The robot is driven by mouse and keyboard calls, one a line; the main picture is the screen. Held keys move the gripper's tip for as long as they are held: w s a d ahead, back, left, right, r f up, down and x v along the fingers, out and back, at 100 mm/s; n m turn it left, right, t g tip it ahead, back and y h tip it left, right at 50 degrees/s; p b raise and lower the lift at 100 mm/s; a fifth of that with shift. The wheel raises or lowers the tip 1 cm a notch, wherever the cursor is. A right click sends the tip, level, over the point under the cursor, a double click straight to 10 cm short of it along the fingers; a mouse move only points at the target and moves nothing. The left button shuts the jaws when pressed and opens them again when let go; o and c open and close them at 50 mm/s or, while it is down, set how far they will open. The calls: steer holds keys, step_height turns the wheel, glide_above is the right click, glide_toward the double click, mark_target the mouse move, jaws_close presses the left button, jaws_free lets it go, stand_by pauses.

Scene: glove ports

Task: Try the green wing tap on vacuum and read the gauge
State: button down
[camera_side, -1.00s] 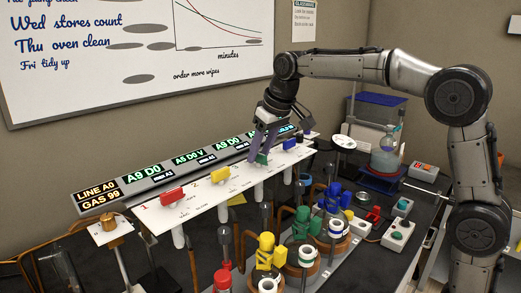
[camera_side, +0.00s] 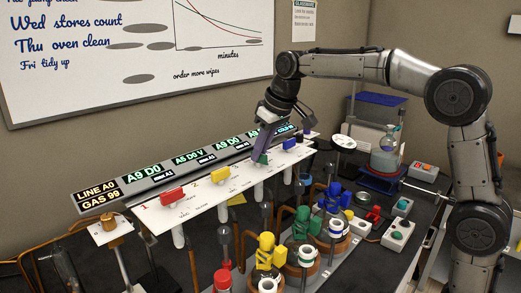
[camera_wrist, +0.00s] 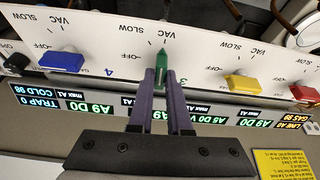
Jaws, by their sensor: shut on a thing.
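The green wing tap (camera_wrist: 162,62) stands on the white panel (camera_wrist: 205,50), beside the number 3. Its handle lies across the panel, its far end near a VAC label. My gripper (camera_wrist: 162,78) is shut on the handle in the wrist view; in the side view my gripper (camera_side: 260,152) partly hides the green tap (camera_side: 262,160). The readout strip (camera_side: 150,177) behind the panel shows lit labels. One reads A9 D0, another LINE A0 and GAS 99. The wrist view shows TRAP 0 and COLD 98 on the strip's left end (camera_wrist: 30,93). My fingers cover some readouts.
Blue (camera_wrist: 62,61), yellow (camera_wrist: 241,85) and red (camera_wrist: 304,93) taps lie lengthwise along the panel. Coloured valves and pots (camera_side: 302,228) crowd the bench in front. A flask (camera_side: 386,155) stands on the right. A whiteboard (camera_side: 140,60) hangs behind.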

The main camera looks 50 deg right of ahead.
steer(key=n+y, duration=0.1)
steer(key=n, duration=0.2)
steer(key=shift+d+r+n, duration=0.1)
steer(key=shift+d+n, duration=0.05)
steer(key=shift+n, duration=0.25)
steer(key=n+y, duration=0.1)
steer(key=n, duration=0.1)
steer(key=n+g+y, duration=0.1)
steer(key=n, duration=0.1)
steer(key=shift+w+d+n, duration=0.1)
steer(key=shift+w+n, duration=0.05)
steer(key=shift+n, duration=0.15)
steer(key=n, duration=0.2)
steer(key=n+g, duration=0.1)
steer(key=n, duration=0.1)
steer(key=shift+w+n+g+y, duration=0.1)
steer(key=shift+n+g+y, duration=0.2)
steer(key=shift+y, duration=0.1)
steer(key=shift+n+g, duration=0.8)
steer(key=shift+n, duration=1.2)
steer(key=c, duration=0.9)
jaws_free()
steer(key=shift+o, duration=0.2)
